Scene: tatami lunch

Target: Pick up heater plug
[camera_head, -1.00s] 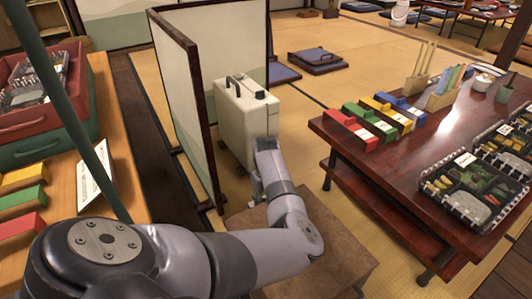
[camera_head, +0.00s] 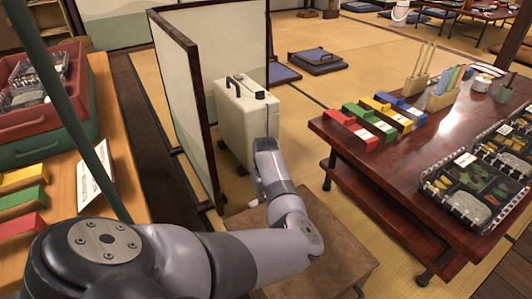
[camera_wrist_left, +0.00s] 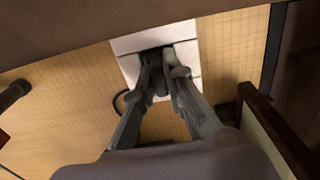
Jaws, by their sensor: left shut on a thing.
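My left gripper (camera_wrist_left: 163,68) points down over a white panel (camera_wrist_left: 126,45) near the floor in the left wrist view. Its fingers are closed around a small dark thing (camera_wrist_left: 158,86), likely the heater plug; its shape is mostly hidden between the fingers. A black cable loop (camera_wrist_left: 119,102) shows just left of the fingers. In the head view my left arm reaches toward a cream box with a dark top handle (camera_head: 247,120), perhaps the heater. The arm hides the fingertips and the plug there. My right gripper is not in view.
A folding screen (camera_head: 186,85) stands just left of the cream box. A low wooden stool or table (camera_head: 335,265) lies below my forearm. A red-brown table (camera_head: 380,170) with colored boxes and lunch trays stands at right. Open tatami (camera_head: 300,110) lies between.

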